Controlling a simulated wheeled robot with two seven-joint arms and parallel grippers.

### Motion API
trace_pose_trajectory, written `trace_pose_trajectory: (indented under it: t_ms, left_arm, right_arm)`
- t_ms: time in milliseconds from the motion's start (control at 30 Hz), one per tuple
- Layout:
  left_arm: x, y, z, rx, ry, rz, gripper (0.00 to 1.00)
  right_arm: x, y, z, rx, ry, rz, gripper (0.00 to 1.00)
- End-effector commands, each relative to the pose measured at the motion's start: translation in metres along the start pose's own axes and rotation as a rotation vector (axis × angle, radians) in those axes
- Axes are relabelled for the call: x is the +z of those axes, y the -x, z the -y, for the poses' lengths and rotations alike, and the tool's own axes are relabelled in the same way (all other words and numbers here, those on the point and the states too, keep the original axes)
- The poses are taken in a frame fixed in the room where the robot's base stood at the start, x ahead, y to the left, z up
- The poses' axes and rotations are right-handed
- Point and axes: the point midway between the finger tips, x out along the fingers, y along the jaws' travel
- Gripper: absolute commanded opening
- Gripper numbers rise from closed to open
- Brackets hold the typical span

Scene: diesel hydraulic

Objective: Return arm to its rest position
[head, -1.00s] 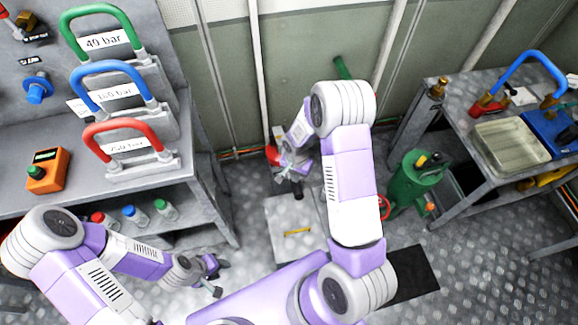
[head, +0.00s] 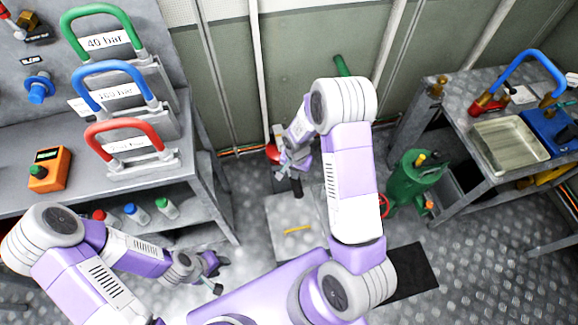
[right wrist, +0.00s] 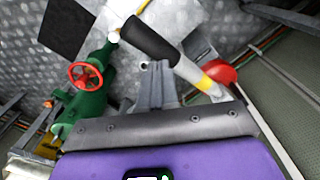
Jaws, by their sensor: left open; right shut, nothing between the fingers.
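My right arm (head: 350,185) reaches up the middle of the head view and bends down at its elbow. My right gripper (head: 288,170) is small and partly hidden there, beside a red rounded part (head: 272,153). In the right wrist view its fingers (right wrist: 157,82) are shut with nothing between them. A black-gripped lever with a yellow band (right wrist: 150,40) lies just beyond the fingertips; I cannot tell whether they touch. The red part (right wrist: 219,73) shows to its right. My left gripper (head: 215,278) is open and empty at lower left, beside the left bench.
A green tank (head: 415,178) with a red handwheel (right wrist: 86,76) stands right of my right arm. The left bench (head: 60,198) bears several coloured handles and an orange box (head: 49,169). The right bench (head: 460,92) holds a metal tray (head: 511,141). A wall closes the back.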

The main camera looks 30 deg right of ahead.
Motion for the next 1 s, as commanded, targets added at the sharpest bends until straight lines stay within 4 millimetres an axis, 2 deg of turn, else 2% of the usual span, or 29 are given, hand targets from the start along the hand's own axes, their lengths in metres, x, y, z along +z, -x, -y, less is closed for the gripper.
trace_pose_trajectory:
  t_ms: [100, 400, 767, 867, 967, 1000]
  left_arm:
    - [0.001, 0.011, -0.004, 0.0, 0.0, 0.0, 0.43]
    - [0.001, 0.029, -0.011, 0.0, 0.0, 0.0, 0.43]
    - [0.001, 0.028, -0.011, 0.0, 0.0, 0.0, 0.43]
    - [0.001, 0.028, -0.011, 0.0, 0.0, 0.0, 0.43]
    - [0.001, 0.028, -0.011, 0.0, 0.0, 0.0, 0.43]
    - [0.001, 0.028, -0.011, 0.0, 0.0, 0.0, 0.43]
  right_arm:
    - [0.0, 0.016, 0.0, 0.0, -0.001, 0.0, 0.0]
    - [0.0, 0.043, 0.0, -0.001, 0.001, -0.001, 0.0]
    - [0.005, 0.039, 0.0, -0.005, 0.013, 0.009, 0.0]
    - [0.03, 0.022, 0.001, -0.037, 0.087, 0.05, 0.0]
    - [0.077, -0.003, 0.001, -0.105, 0.218, 0.11, 0.0]
    - [0.099, -0.012, -0.001, -0.138, 0.274, 0.132, 0.0]
